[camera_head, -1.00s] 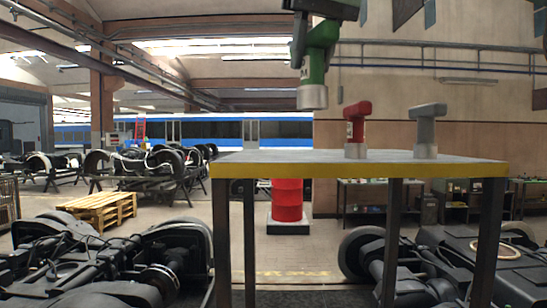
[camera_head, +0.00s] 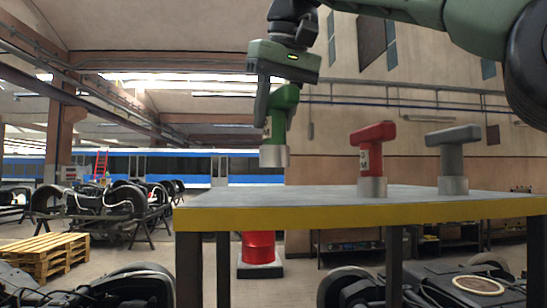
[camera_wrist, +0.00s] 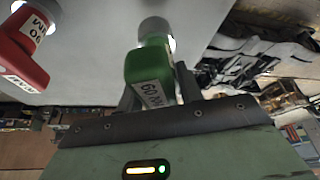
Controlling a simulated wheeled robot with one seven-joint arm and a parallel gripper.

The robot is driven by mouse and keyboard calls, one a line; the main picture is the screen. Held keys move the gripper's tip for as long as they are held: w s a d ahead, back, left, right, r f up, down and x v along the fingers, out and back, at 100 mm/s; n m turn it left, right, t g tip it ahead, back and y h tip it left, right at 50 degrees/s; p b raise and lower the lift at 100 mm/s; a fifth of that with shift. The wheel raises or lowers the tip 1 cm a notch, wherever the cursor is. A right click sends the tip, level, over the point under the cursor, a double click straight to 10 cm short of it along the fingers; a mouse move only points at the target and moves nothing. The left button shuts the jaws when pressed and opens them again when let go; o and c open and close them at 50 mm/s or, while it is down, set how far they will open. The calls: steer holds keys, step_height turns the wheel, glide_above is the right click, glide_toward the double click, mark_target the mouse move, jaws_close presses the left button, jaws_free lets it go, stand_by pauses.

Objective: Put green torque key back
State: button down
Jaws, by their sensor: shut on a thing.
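The green torque key (camera_head: 280,122) is in my gripper (camera_head: 272,98), upright with its grey socket end down. In the head view it hangs over the left part of the table (camera_head: 330,214), with its lower end apparently a little above the top. In the wrist view the green key (camera_wrist: 150,78) sits between the fingers, a label on its side; its lower end points at the grey table top. The red torque key (camera_head: 372,160) stands upright on the table to its right. The grey torque key (camera_head: 453,160) stands farther right. The red key also shows in the wrist view (camera_wrist: 22,45).
The table has a yellow edge and dark legs. Dark bogie parts (camera_head: 110,290) lie low in front on both sides. A red drum (camera_head: 258,250) stands behind the table, and wooden pallets (camera_head: 42,254) lie at left. The table top left of the red key is clear.

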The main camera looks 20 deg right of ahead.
mark_target(275, 142)
steer(key=shift+f, duration=2.4)
steer(key=shift+f, duration=0.15)
steer(key=c, duration=0.9)
jaws_free()
steer(key=p+v, duration=0.1)
steer(key=v, duration=1.1)
steer(key=shift+w, duration=0.1)
